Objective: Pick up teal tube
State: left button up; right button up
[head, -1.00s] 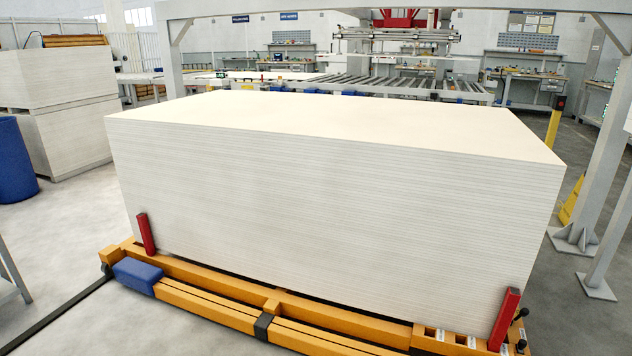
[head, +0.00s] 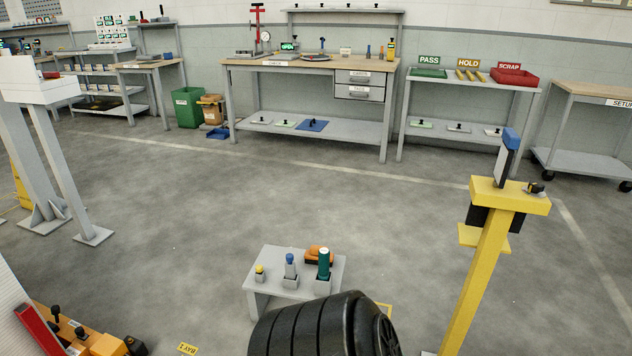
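An orange and black object (head: 318,254) lies just behind the teal tube. Neither of my grippers is in view. A black ribbed shape, perhaps part of me, covers the stand's front right.
A yellow post (head: 479,270) with a screen stands to the right. An orange frame (head: 85,335) with a red post is at bottom left. Grey gantry legs (head: 62,160) stand at left. Workbenches (head: 300,66) line the back wall. The floor between is clear.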

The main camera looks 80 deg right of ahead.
aim_at(324, 253)
jog(key=z, duration=2.75)
